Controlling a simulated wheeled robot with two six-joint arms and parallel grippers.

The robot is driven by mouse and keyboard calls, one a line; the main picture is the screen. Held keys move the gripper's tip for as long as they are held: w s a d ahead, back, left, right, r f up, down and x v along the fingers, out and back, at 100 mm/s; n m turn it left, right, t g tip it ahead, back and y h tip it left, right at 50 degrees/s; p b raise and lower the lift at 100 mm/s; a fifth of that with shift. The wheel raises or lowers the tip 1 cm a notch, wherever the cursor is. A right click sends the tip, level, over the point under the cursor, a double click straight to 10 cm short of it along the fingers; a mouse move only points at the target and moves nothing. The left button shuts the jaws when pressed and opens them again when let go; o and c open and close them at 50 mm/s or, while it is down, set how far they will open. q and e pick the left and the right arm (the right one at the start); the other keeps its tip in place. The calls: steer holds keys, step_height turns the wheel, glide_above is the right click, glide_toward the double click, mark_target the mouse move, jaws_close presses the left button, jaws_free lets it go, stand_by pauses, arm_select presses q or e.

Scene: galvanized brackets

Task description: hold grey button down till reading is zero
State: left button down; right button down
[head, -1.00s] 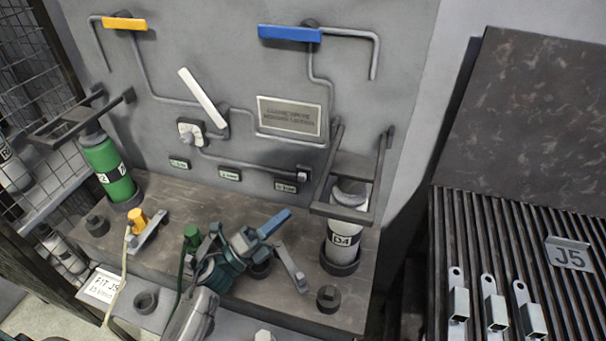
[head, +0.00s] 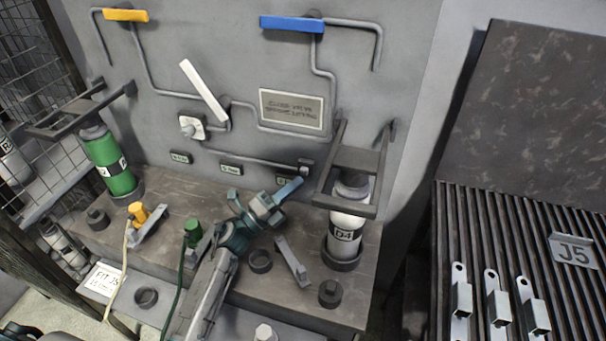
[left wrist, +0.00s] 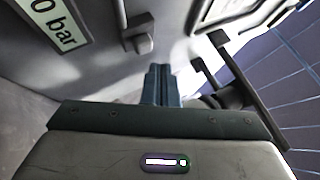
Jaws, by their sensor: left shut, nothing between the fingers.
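A small grey block (head: 304,167), which looks like the grey button, sits on the wall at the right end of a low pipe. It shows in the left wrist view (left wrist: 141,40) beyond my fingers. My left gripper (head: 291,188) is shut and empty, its blue fingers pointing up and right just below the block. They look apart from it, though contact is hard to judge. A label ending in "0 bar" (left wrist: 53,22) shows in the left wrist view. In the head view the fingers partly hide the rightmost label (head: 281,180). My right gripper is not in view.
A D4 cylinder (head: 346,228) stands right of my gripper under a dark bracket (head: 362,160). A green cylinder (head: 112,168) stands at left. A white plate with a round knob (head: 188,127) and a white lever (head: 203,90) are on the wall.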

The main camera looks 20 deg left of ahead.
arm_select(q)
steer(key=shift+w, duration=0.3)
stand_by(1.9)
steer(key=shift+w, duration=0.35)
steer(key=shift+w+b, duration=0.3)
steer(key=shift+w, duration=0.15)
stand_by(0.6)
steer(key=shift+s, duration=0.1)
stand_by(1.0)
steer(key=shift+s, duration=0.8)
steer(key=shift+s, duration=0.1)
steer(key=s+p, duration=0.1)
steer(key=s, duration=0.3)
steer(key=shift+s+a, duration=0.1)
steer(key=shift+s, duration=0.3)
